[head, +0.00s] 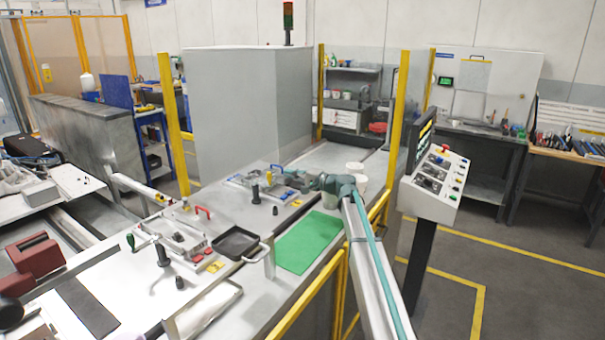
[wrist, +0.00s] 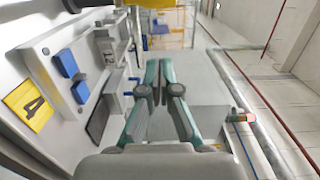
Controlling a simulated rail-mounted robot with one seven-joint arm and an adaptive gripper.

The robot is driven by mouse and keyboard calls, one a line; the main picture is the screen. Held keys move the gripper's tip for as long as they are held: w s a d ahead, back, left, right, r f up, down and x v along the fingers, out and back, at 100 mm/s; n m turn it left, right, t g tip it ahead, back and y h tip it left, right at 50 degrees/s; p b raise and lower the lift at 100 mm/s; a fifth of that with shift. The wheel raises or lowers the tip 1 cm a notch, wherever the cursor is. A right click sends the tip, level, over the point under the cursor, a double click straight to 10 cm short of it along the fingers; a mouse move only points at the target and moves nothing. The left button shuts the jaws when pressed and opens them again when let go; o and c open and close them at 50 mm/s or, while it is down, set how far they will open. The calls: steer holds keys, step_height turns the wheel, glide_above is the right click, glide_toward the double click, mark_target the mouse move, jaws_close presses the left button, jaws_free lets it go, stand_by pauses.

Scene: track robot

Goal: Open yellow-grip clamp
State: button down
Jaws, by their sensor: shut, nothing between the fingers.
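My gripper (head: 310,183) is shut and empty above the far fixture plate (head: 238,181) in the head view. In the wrist view its two fingers (wrist: 159,70) come together at the tips. A small yellow piece (head: 160,197) shows at the table's left edge in the head view; I cannot tell whether it is the yellow-grip clamp. A yellow strip (wrist: 152,3) is cut off by the top edge of the wrist view, beyond the fingertips. A blue grip (head: 277,168) stands near my gripper, and a red grip (head: 203,211) stands on the nearer fixture.
A black tray (head: 236,243), green mat (head: 309,242) and dark upright pegs (head: 255,194) occupy the table. A control panel (head: 437,180) stands to the right.

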steer(key=a, duration=0.1)
steer(key=s+a+p, duration=0.2)
steer(key=a, duration=0.1)
steer(key=shift+s+a, duration=0.1)
stand_by(0.4)
